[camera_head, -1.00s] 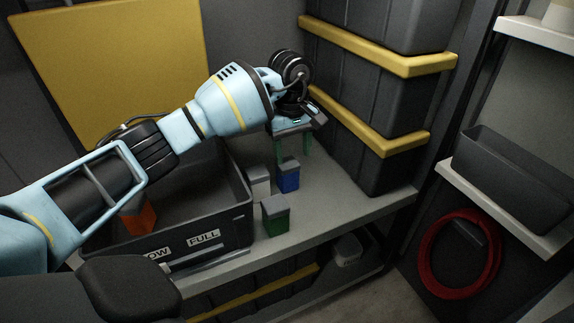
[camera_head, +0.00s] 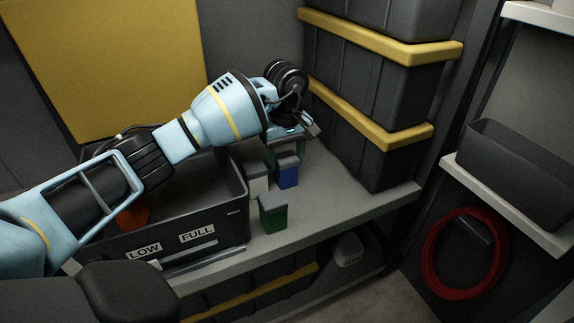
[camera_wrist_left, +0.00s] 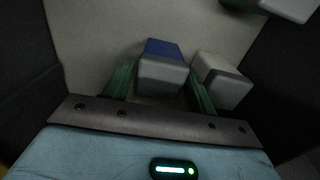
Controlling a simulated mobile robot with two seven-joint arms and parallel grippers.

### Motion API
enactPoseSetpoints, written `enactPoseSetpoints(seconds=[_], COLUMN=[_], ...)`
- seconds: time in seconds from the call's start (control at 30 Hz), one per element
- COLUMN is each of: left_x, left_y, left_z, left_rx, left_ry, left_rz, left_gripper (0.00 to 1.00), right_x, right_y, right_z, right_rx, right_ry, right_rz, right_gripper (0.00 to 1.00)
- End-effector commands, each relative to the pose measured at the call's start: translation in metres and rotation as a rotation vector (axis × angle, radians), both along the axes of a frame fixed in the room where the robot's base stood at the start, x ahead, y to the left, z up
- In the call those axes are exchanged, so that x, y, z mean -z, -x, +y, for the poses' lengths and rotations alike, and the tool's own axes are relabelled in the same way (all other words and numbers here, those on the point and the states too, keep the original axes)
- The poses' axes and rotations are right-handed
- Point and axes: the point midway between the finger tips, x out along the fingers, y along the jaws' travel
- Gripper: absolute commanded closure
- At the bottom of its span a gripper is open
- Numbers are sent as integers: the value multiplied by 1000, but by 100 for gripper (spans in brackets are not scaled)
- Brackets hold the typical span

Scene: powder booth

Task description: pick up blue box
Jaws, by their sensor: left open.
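The blue box (camera_head: 288,179) has a grey lid and stands upright on the grey shelf (camera_head: 335,205), right of the dark bin. My left gripper (camera_head: 285,149) is just above and behind it, pointing down, with its green fingers apart. In the left wrist view the blue box (camera_wrist_left: 163,48) shows its grey lid between the two open fingers of the gripper (camera_wrist_left: 160,85). I cannot tell whether the fingers touch it. My right gripper is not in view.
A white box (camera_head: 258,182) with a grey lid stands close left of the blue one, and a green box (camera_head: 273,217) in front. The dark bin (camera_head: 225,233) marked LOW and FULL holds something orange (camera_head: 133,216). Tall dark containers (camera_head: 370,155) with yellow bands rise behind right.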

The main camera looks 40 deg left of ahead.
Motion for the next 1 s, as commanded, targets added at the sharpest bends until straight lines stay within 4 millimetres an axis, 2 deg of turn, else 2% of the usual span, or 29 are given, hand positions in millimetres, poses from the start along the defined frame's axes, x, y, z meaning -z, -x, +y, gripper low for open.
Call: enactPoseSetpoints(seconds=[0.03,0.13,0.4,0.47,0.7,1.0], left_x=[13,26,28,28,28,22], left_y=[1,1,1,1,1,1], left_z=[-1,-1,-1,-1,0,0], left_rx=[0,0,1,1,0,0], left_ry=[1,1,0,0,0,0], left_rz=[5,5,-1,-1,0,-1], left_gripper=[44,44,44,49,80,80], right_x=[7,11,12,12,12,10], right_y=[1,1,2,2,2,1], right_z=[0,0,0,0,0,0], right_rx=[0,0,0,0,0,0], right_ry=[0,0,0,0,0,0], right_rz=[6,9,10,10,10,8], right_gripper=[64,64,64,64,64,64])
